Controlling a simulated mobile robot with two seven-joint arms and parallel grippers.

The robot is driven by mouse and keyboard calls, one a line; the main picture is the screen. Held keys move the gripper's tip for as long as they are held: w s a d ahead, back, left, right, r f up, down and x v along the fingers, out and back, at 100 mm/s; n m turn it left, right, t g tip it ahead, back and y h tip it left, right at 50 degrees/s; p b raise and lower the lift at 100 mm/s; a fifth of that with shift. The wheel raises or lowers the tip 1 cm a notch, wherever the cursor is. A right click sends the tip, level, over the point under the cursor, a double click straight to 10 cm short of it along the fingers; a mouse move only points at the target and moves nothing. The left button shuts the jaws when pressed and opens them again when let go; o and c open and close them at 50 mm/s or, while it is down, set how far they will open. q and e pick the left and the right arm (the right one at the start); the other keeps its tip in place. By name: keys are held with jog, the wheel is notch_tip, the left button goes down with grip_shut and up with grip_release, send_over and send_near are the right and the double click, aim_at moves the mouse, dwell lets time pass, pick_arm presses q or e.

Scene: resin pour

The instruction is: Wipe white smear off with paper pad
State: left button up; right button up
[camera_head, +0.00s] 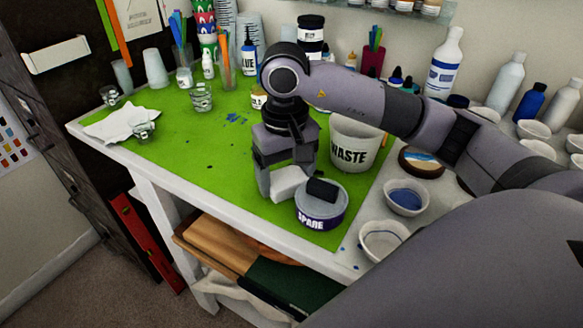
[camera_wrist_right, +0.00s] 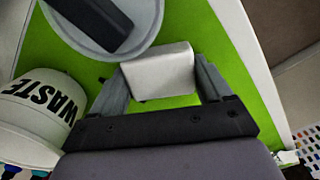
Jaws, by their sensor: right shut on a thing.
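My right gripper (camera_head: 287,180) is shut on a white paper pad (camera_head: 291,184), low over the front part of the green mat (camera_head: 200,180). In the right wrist view the pad (camera_wrist_right: 158,72) sits between the two fingers, with green mat around it. I cannot tell whether the pad touches the mat. No white smear can be made out; the pad and gripper hide part of the mat. My left gripper is not in view.
A tin marked SPARE (camera_head: 318,218) with a black block (camera_head: 322,190) on its lid stands right beside the pad. A WASTE bucket (camera_head: 352,150) stands behind it. Bowls (camera_head: 405,197) are at right. Crumpled white paper (camera_head: 115,124) and small glasses are at left. The mid-left mat is mostly clear.

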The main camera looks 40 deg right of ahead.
jog(key=shift+s+a+f, duration=0.25)
jog(key=shift+a+f, duration=0.05)
jog(key=shift+a, duration=0.15)
jog(key=shift+r, duration=0.2)
jog(key=shift+w+d+r+p, duration=0.1)
jog(key=shift+r+p, duration=0.7)
jog(key=shift+r, duration=0.65)
jog(key=shift+w+d+r+p, duration=0.1)
jog(key=shift+r+p, duration=0.7)
jog(key=shift+r, duration=0.65)
jog(key=shift+r+p, duration=0.95)
jog(key=shift+r, duration=0.6)
jog(key=shift+s+f, duration=0.1)
